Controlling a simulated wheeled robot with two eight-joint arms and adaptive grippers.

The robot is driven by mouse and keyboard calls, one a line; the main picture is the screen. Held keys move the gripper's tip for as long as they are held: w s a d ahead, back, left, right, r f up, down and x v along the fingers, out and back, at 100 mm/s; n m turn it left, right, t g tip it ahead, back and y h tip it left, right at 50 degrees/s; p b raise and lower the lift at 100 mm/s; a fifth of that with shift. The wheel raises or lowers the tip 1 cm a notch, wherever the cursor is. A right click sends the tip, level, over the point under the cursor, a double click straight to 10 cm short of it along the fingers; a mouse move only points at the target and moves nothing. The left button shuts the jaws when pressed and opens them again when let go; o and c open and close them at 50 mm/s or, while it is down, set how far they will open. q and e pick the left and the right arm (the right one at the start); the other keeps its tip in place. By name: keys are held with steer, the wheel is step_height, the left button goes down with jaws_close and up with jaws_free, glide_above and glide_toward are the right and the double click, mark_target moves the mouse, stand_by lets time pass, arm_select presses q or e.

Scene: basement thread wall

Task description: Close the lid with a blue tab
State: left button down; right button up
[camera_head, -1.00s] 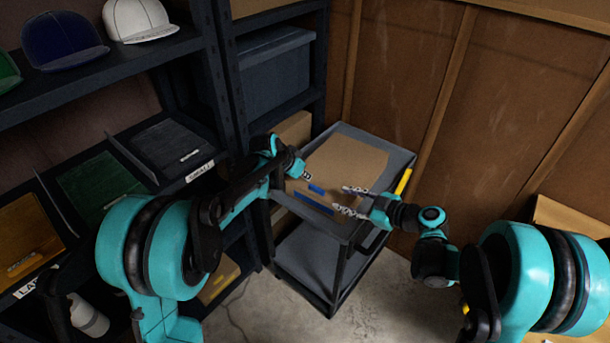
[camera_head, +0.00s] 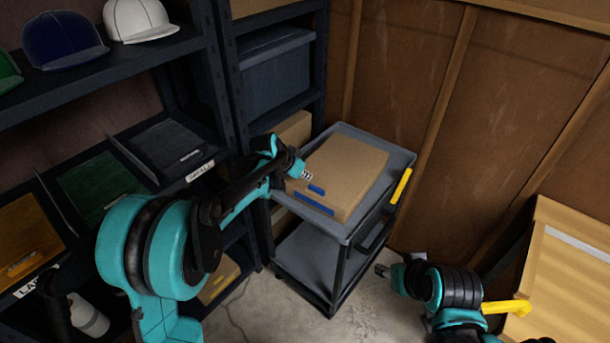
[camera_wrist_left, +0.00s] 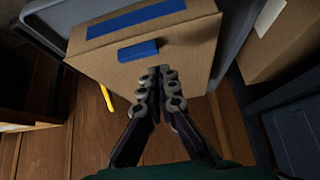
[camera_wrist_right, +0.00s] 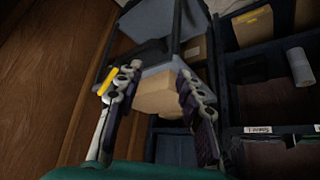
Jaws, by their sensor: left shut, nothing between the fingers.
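A cardboard box (camera_head: 345,165) sits on the top shelf of a grey cart. Its lid lies flat across the top. The blue tab (camera_head: 316,190) is near the lid's front edge, and a blue strip (camera_head: 314,204) is on the box's front side. Both also show in the left wrist view, the tab (camera_wrist_left: 138,50) just ahead of the fingertips. My left gripper (camera_head: 307,175) is shut and empty at the box's left front, close to the tab; contact cannot be told. My right gripper (camera_head: 381,270) is open and empty, low and right of the cart.
Dark shelves with caps and bins stand at left. A wooden wall is behind. Another cardboard box (camera_head: 565,270) stands at right.

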arm_select(q)
steer(key=shift+s+a+f, duration=0.1)
steer(key=shift+f, duration=0.7)
arm_select(e)
steer(key=shift+s+d+m+h, duration=0.5)
steer(key=shift+s+d+m, duration=0.2)
steer(key=shift+s+d, duration=0.3)
steer(key=shift+s+a, duration=0.1)
arm_select(q)
steer(key=shift+r, duration=0.1)
steer(key=v, duration=1.2)
steer(key=s+a+f+n+y, duration=0.1)
steer(key=s+a+n, duration=0.1)
steer(key=s, duration=0.7)
steer(key=s+a+f+n+y, duration=0.1)
steer(key=s+a+f+n, duration=0.1)
steer(key=s, duration=0.7)
steer(key=s+a+f+n+t+y, duration=0.1)
steer(key=s+a+n+y, duration=0.1)
steer(key=s, duration=0.8)
steer(key=shift+a+f+n, duration=0.15)
steer(key=shift+a+n, duration=0.25)
steer(key=shift+a, duration=0.15)
